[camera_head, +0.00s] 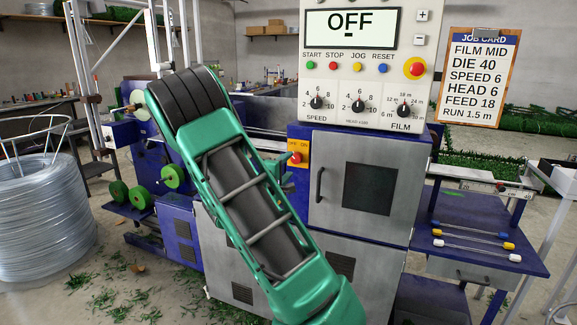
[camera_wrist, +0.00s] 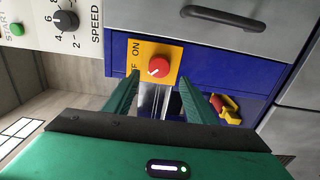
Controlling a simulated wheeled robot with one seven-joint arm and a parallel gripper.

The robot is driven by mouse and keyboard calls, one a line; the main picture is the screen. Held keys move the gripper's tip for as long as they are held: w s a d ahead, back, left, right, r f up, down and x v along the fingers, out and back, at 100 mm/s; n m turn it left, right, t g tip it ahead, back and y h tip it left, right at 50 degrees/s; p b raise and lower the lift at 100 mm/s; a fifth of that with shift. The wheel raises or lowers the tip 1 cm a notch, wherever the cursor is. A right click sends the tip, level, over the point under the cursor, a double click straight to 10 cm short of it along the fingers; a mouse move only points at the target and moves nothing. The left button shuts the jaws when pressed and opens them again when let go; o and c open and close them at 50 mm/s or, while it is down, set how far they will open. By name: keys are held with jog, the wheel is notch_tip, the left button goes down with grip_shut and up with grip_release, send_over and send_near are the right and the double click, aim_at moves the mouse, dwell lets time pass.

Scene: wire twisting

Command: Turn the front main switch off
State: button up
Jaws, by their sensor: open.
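The front main switch is a red knob (camera_head: 296,158) on a yellow plate marked OFF and ON, on the machine's front. In the wrist view the red knob (camera_wrist: 159,67) sits just beyond my fingertips, with the plate's lettering turned sideways. A small pale mark shows on the knob; its exact setting is too small to tell. My gripper (camera_wrist: 160,86) is open, one green finger each side of the knob's line, with no clear contact. In the head view my green arm hides most of the gripper; only a bit shows beside the switch. The display (camera_head: 350,27) reads OFF.
The control panel (camera_head: 362,95) with dials, buttons and a red emergency stop (camera_head: 415,68) is above the switch. A cabinet door handle (camera_head: 319,184) sticks out to its right. A red and yellow object (camera_wrist: 228,108) lies close beyond my right finger in the wrist view.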

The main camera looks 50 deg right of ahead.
jog(key=v, duration=0.5)
jog(key=shift+s+a, duration=0.15)
jog(key=shift+a, duration=0.2)
jog(key=s+f+m+g+y, duration=0.3)
jog(key=s+f+m, duration=0.15)
jog(key=s, duration=0.35)
jog(key=s+f+m+g+y, duration=0.3)
jog(key=s+m+g+y, duration=0.15)
jog(key=s, duration=0.45)
jog(key=s+a+r+m+y, duration=0.1)
jog(key=s+a+y, duration=0.3)
jog(key=s+a, duration=0.4)
jog(key=s+a+r+m+y, duration=0.1)
jog(key=s+a+y, duration=0.4)
jog(key=a, duration=0.8)
jog(key=s, duration=0.2)
jog(key=shift+s, duration=0.4)
jog(key=shift+t, duration=0.25)
